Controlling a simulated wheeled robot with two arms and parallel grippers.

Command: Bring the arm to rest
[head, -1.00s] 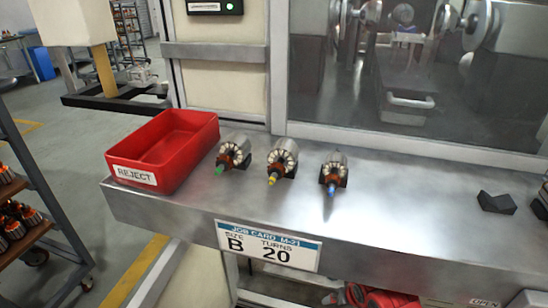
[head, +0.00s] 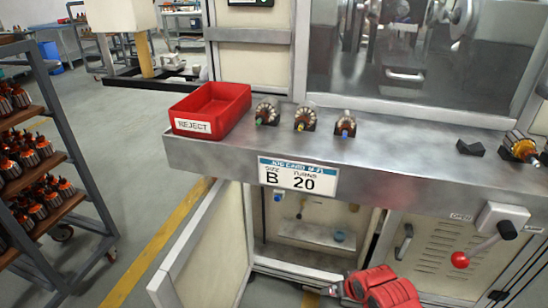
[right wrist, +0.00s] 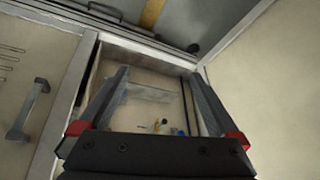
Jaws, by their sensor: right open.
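My right gripper (head: 332,291) shows at the bottom of the head view at the end of my red arm, low in front of the open cabinet below the bench. In the right wrist view its two fingers (right wrist: 155,76) are spread apart with nothing between them. Beyond them is the cabinet interior (right wrist: 150,100). My left gripper is in neither current view. Three armatures stand in a row on the bench: a left one (head: 266,112), a middle one (head: 305,119) and a right one (head: 345,125).
The steel bench (head: 400,150) carries a red REJECT bin (head: 225,105), a dark block (head: 470,147) and another armature (head: 520,147). The cabinet door (head: 205,255) stands open. A lever with a red knob (head: 460,260) juts out at right. A rack of armatures (head: 60,150) stands left.

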